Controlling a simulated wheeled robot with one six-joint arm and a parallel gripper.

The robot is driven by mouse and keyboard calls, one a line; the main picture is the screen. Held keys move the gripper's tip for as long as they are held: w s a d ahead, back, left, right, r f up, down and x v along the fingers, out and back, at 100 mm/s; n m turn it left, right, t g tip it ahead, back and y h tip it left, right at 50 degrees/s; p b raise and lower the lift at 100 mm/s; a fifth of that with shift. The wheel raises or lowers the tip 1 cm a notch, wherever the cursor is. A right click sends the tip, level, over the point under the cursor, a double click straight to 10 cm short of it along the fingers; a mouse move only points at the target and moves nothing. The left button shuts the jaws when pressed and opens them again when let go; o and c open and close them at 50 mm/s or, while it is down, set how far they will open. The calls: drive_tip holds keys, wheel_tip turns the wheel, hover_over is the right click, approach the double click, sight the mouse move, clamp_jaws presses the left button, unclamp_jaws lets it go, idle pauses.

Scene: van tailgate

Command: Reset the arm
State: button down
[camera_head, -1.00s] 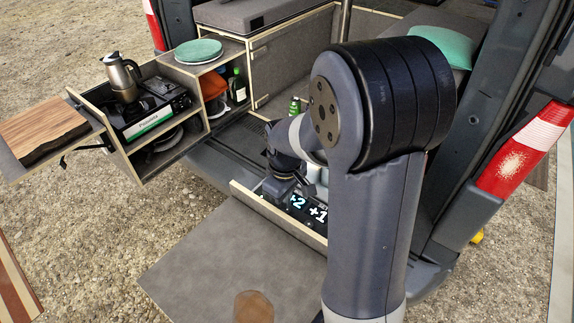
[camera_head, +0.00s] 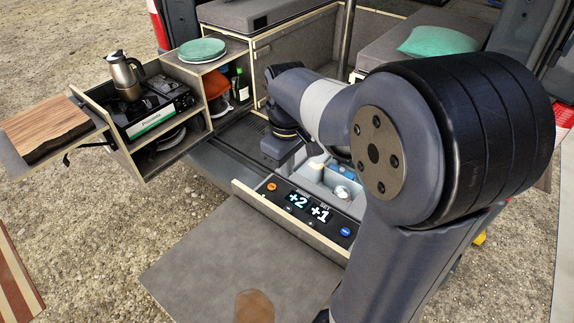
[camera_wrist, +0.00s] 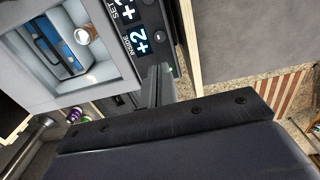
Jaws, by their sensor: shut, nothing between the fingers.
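My arm reaches across the right half of the head view, with its wrist bent down over the back of the van's load floor. The wrist end (camera_head: 283,148) hangs beside the open fridge box (camera_head: 322,186); its fingers are not clearly visible there. In the wrist view my gripper (camera_wrist: 155,84) is shut and empty, seen past the dark bar of its body. It points toward the fridge's control panel (camera_head: 308,210), which has a lit display, an orange button and a blue button. I cannot tell how far above the panel it is.
A pull-out kitchen drawer with a stove (camera_head: 163,105) and a moka pot (camera_head: 125,76) stands at left. A wooden board (camera_head: 45,128) lies on its side shelf. A grey board (camera_head: 230,265) extends in front.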

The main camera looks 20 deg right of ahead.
drive_tip(key=shift+f, duration=0.15)
hover_over(287, 209)
wheel_tip(287, 209, down, 8)
drive_tip(key=shift+d+r+b, duration=0.1)
drive_tip(key=shift+r+b, duration=0.1)
drive_tip(key=shift+b, duration=0.2)
drive_tip(key=shift+f+b, duration=0.4)
drive_tip(key=shift+b, duration=0.45)
wheel_tip(287, 209, up, 8)
drive_tip(key=shift+r, duration=0.25)
